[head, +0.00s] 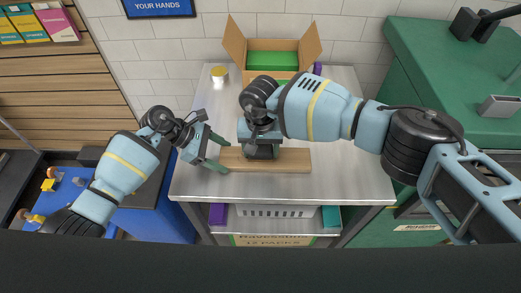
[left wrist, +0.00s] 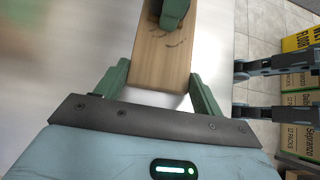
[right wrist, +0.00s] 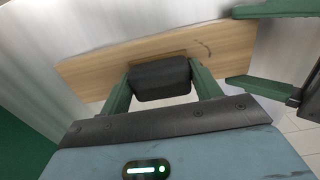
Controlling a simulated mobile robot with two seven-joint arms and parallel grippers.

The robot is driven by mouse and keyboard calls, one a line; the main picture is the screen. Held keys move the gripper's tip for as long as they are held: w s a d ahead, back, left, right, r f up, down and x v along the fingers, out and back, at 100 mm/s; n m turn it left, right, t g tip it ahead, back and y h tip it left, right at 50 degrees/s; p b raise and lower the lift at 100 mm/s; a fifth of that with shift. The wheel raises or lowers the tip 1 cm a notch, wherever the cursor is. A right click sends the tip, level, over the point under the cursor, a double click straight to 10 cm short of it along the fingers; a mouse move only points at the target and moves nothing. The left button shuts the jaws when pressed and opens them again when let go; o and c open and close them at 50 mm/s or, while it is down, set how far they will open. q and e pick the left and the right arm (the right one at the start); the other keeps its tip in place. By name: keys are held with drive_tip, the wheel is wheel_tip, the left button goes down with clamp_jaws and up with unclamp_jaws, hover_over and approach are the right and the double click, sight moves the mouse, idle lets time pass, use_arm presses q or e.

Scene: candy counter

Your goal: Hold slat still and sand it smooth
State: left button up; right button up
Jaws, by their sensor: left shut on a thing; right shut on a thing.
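The wooden slat (head: 294,160) lies flat on the metal table, long side across the head view. My left gripper (head: 221,158) is shut on the slat's left end, one green finger on each long edge; the slat also shows in the left wrist view (left wrist: 160,62). My right gripper (right wrist: 163,88) is shut on a dark block, the sander (right wrist: 160,78), which sits over the slat's middle. Dark curved marks show on the slat (right wrist: 205,47) near the left gripper's end. Whether the sander touches the wood is hard to tell.
The metal table (head: 350,185) has bare room on both sides. An open cardboard box (head: 272,45) and a small yellow-topped jar (head: 219,73) stand at the back. A green cabinet (head: 430,60) is at right. A white basket (head: 275,211) sits on the shelf below.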

drive_tip(key=shift+w+f, duration=0.15)
drive_tip(key=shift+w, duration=0.3)
drive_tip(key=shift+s, duration=1.05)
drive_tip(key=shift+s, duration=0.35)
drive_tip(key=shift+w, duration=1)
